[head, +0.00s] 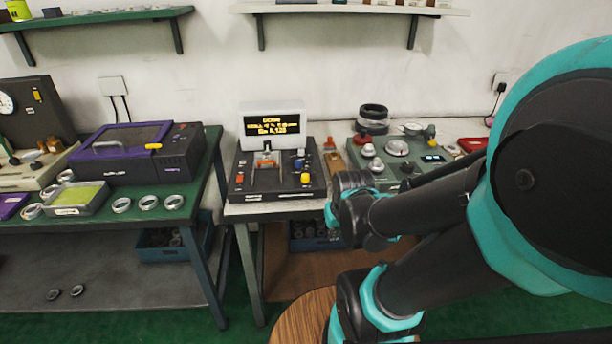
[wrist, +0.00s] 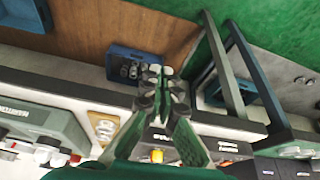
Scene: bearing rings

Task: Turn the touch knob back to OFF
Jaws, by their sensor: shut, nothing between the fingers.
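The dark tester (head: 250,188) with a lit display (head: 273,123) stands on the middle bench. Its front panel carries a yellow knob (head: 305,179), an orange-and-grey part and small blue controls. Labels are too small to read, so I cannot tell which control is the touch knob or where it points. In the wrist view, a yellow knob (wrist: 157,156) shows partly behind my gripper. My gripper (wrist: 160,72) is shut and empty, apart from the panel. In the head view my arm's end is right of the tester, and its fingertips cannot be made out.
A green device (head: 397,172) with round metal parts stands right of the tester, partly behind my arm. A purple-lidded machine (head: 120,150) and loose rings (head: 148,202) are on the left bench. A blue bin (wrist: 140,65) sits below the middle bench.

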